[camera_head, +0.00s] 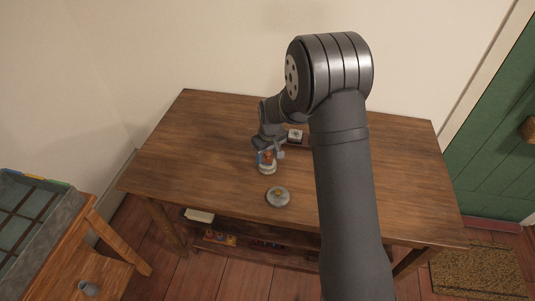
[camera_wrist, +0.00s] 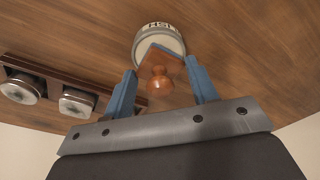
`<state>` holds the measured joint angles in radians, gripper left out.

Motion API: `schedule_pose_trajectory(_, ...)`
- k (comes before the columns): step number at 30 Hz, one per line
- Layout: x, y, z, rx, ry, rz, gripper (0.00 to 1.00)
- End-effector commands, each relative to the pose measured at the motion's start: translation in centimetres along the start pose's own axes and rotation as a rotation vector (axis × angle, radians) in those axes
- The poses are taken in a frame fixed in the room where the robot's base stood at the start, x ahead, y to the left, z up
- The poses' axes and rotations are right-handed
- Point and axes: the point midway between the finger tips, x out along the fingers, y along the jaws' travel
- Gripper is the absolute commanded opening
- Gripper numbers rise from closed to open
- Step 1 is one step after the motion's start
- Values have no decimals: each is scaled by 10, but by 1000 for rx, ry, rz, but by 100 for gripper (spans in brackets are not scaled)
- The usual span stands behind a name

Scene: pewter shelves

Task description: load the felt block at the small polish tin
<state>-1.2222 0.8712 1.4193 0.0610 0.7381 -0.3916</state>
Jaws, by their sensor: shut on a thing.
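The felt block, a brown piece with a round wooden knob (camera_wrist: 160,78), is between the blue fingers of my gripper (camera_wrist: 162,88) in the wrist view. My gripper is shut on it. The small polish tin (camera_wrist: 158,34) is round and pale with dark lettering, standing just beyond the block. The block overlaps the tin's open top in this view; I cannot tell whether they touch. In the head view my gripper (camera_head: 267,155) is over the tin (camera_head: 267,170) on the table, and the block shows as a small reddish patch, mostly hidden.
A round grey lid (camera_head: 278,197) lies on the wooden table (camera_head: 210,150) in front of the tin. A dark rack (camera_wrist: 50,75) with metal pieces stands behind it. A shelf below holds a pale box (camera_head: 199,215). A grey crate (camera_head: 42,225) stands left. The table's left and right are clear.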

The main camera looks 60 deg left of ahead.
Motion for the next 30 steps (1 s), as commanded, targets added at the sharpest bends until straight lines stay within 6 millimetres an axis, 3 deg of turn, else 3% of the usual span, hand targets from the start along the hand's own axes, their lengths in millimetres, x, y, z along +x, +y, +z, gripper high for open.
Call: schedule_pose_trajectory(30, 10, 0, 1, 0, 0, 0, 35)
